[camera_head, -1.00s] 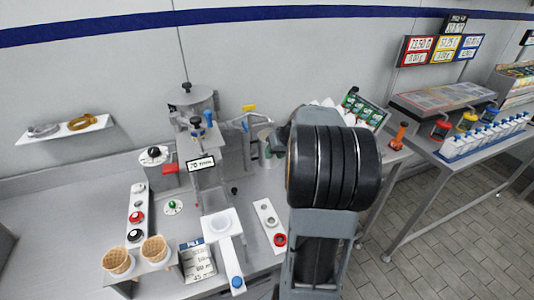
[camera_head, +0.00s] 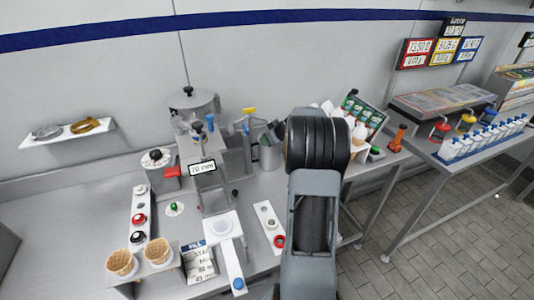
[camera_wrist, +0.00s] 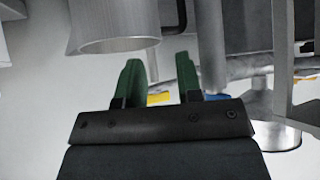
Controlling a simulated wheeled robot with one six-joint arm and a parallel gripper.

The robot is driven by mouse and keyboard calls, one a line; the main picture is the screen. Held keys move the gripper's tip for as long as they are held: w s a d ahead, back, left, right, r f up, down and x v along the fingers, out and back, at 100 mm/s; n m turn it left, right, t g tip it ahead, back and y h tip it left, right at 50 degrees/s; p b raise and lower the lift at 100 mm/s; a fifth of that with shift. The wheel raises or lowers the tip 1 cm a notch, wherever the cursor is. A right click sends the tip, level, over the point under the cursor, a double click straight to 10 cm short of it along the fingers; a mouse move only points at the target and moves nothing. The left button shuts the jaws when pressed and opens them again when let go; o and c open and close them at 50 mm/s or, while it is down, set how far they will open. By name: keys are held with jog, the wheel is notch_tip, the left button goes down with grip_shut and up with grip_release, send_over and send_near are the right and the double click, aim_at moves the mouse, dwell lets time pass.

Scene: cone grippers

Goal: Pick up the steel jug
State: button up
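The steel jug (camera_head: 269,156) stands at the back of the counter, beside the machine, and is partly hidden by my arm in the head view. In the wrist view the steel jug (camera_wrist: 113,28) is at the top left, cut off by the frame, with a dark handle (camera_wrist: 181,14) on its right side. My gripper (camera_wrist: 158,62) shows two green fingers, apart, with nothing held between them. The fingertips are close to the handle in the picture; I cannot tell whether they touch it. In the head view my gripper (camera_head: 275,131) is close to the jug.
A steel machine (camera_head: 207,140) with a tall column is left of the jug. Waffle cones (camera_head: 122,262) stand in a holder at the front left. A small white panel with a red button (camera_head: 268,222) lies on the counter. A menu stand (camera_head: 362,112) is to the right.

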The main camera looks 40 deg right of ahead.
aim_at(265, 152)
jog(key=shift+p+x, duration=1.3)
jog(key=shift+x, duration=1.45)
jog(key=shift+d, duration=0.2)
grip_shut()
jog(key=shift+f, duration=0.15)
